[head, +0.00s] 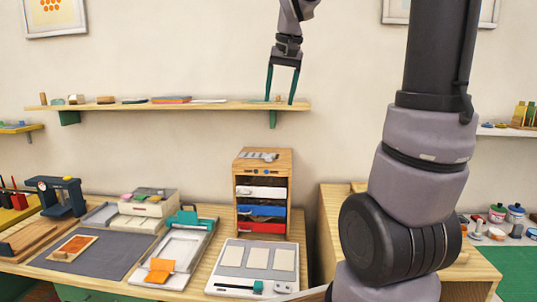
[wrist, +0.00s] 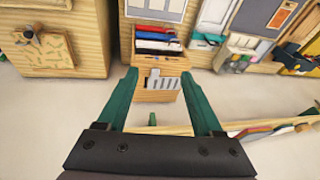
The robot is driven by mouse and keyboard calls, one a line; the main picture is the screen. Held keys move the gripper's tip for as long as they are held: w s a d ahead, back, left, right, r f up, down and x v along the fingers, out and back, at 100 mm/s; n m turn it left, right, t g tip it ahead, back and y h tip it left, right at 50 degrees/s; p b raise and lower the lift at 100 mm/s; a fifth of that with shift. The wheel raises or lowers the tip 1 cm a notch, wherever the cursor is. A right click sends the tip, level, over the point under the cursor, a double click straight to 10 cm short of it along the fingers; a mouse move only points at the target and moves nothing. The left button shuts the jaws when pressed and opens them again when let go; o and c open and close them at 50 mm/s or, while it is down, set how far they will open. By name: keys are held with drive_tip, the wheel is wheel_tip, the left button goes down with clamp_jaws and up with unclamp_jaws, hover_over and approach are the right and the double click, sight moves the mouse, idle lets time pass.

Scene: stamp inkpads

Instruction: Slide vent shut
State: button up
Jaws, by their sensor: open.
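The vent (head: 258,156) is a small grey slotted plate on top of a wooden cabinet (head: 243,167) on the workbench. In the wrist view the vent (wrist: 162,83) shows as grey bars with dark slots between them. How far its slide stands open is too small to tell. My gripper (head: 279,101) is open and empty, with green fingers pointing down, above the cabinet and near the wall shelf's right end. In the wrist view my gripper (wrist: 159,75) has its fingers on either side of the vent in the picture, apart from it.
The wall shelf (head: 190,106) holds several small items close to my fingers. The cabinet's front has coloured trays. A white panel board (head: 232,270), an orange-tabbed tray (head: 180,255) and a dark mat (head: 95,255) cover the bench. A wooden unit (head: 330,230) stands at right.

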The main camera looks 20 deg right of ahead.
drive_tip(key=w+d+f+g, duration=0.15)
drive_tip(key=w+f, duration=0.25)
drive_tip(key=w, duration=0.8)
drive_tip(key=g, duration=0.2)
hover_over(269, 156)
wheel_tip(269, 156, down, 9)
drive_tip(key=shift+m+h, duration=0.3)
drive_tip(key=shift+m, duration=0.1)
drive_tip(key=f, duration=1)
drive_tip(key=shift+w+f, duration=0.2)
drive_tip(key=shift+f, duration=0.2)
clamp_jaws()
